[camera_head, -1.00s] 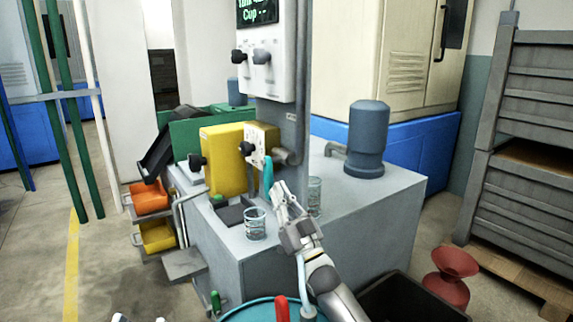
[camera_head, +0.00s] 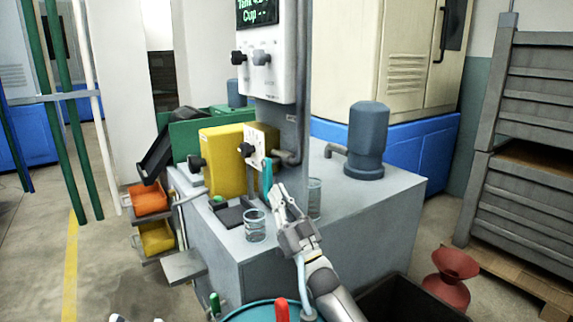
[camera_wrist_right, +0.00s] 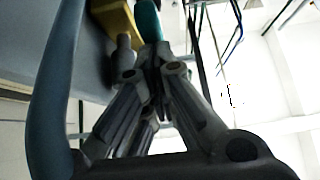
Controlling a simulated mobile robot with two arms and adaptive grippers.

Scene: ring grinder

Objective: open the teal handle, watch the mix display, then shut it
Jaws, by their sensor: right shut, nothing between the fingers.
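The teal handle (camera_head: 267,176) hangs below the small white valve plate beside the yellow block, on the front of the grey column. The mix display (camera_head: 257,12) is at the top of the white panel; its green text is cut off by the frame edge and partly reads "Cup --". My right gripper (camera_head: 278,190) is shut and empty, its fingertips close to the handle's lower end. In the right wrist view the teal handle (camera_wrist_right: 148,20) shows just beyond the shut fingertips; I cannot tell whether they touch it. My left gripper is not clearly seen.
A glass beaker (camera_head: 255,226) stands on the grey cabinet's front edge, and another glass (camera_head: 314,198) stands behind my right gripper. A blue motor (camera_head: 368,140) stands at the back right.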

